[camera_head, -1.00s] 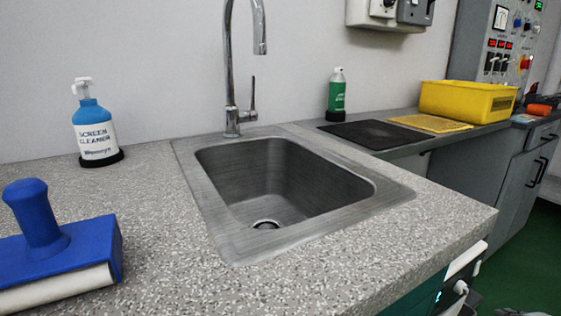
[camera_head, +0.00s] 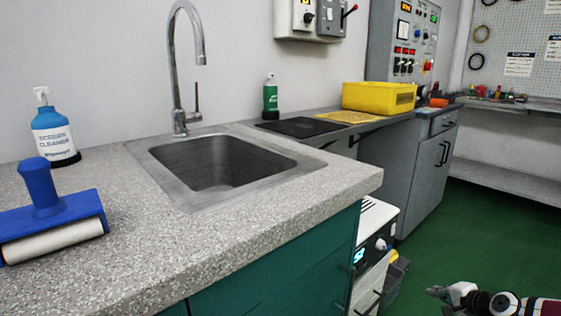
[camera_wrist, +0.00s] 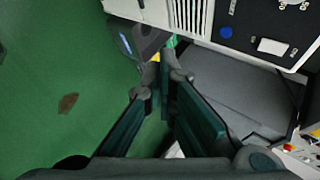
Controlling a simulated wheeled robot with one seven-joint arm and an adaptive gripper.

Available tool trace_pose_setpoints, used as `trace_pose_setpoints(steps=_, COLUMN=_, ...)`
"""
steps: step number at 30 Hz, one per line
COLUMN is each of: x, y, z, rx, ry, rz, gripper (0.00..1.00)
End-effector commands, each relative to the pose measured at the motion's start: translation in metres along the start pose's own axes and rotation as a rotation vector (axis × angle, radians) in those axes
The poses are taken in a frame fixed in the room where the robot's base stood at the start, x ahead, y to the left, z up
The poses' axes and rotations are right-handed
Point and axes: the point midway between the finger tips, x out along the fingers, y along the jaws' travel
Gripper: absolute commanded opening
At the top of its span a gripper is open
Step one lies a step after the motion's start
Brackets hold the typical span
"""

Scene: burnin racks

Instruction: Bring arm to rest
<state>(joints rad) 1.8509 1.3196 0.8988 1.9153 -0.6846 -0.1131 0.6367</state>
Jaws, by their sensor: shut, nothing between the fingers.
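My gripper (camera_head: 438,292) shows at the bottom right of the head view, low over the green floor and apart from the counter. In the wrist view its dark fingers (camera_wrist: 163,88) are shut with nothing held between them. The arm reaches in from the right edge of the head view; most of it is out of frame.
A speckled counter (camera_head: 250,225) holds a sink (camera_head: 165,185), a blue-handled roller (camera_head: 45,215) and a screen cleaner bottle (camera_head: 53,135). A white appliance (camera_head: 375,240) stands under its right end. A yellow bin (camera_head: 370,97) sits farther back. Green floor (camera_head: 480,225) is open at right.

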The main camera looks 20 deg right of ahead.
Motion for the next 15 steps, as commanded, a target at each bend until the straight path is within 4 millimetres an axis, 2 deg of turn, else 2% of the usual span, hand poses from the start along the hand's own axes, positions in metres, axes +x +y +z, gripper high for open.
trace_pose_setpoints(steps=8, x=0.002, y=-0.012, z=0.036, rx=-0.130, ry=-0.104, rz=0.105, gripper=0.00)
trace_pose_setpoints(steps=15, x=-0.008, y=-0.028, z=0.081, rx=-0.313, ry=-0.232, rz=0.253, gripper=0.00)
